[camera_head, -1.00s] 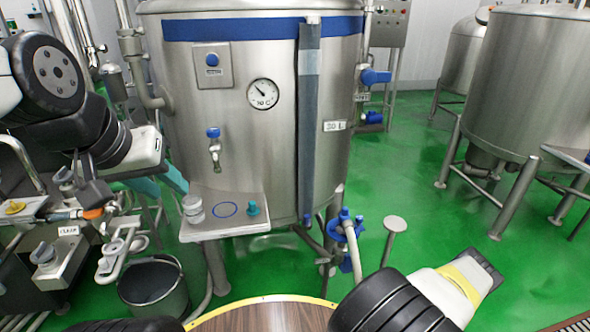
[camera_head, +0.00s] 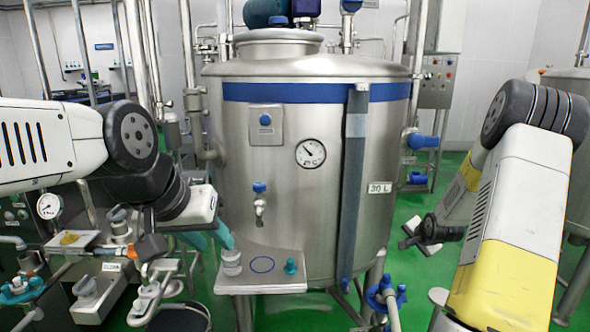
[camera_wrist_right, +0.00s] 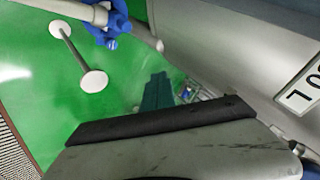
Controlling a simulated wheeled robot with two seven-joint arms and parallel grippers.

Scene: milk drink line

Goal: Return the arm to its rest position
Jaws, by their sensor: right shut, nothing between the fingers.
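My right arm (camera_head: 520,215) stands folded at the right of the head view, its elbow high and its forearm sloping down to a black wrist (camera_head: 432,231). Its fingers are not clear there. In the right wrist view, the dark teal right gripper (camera_wrist_right: 162,92) is shut and empty above the green floor. My left arm comes in from the left. Its teal left gripper (camera_head: 213,232) points down at a small pale jar (camera_head: 232,262) on the shelf. I cannot tell whether the fingers touch or grip the jar.
A round-topped post (camera_wrist_right: 93,81) and a blue valve (camera_wrist_right: 115,20) are near the right gripper. Pipes and fittings crowd the left.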

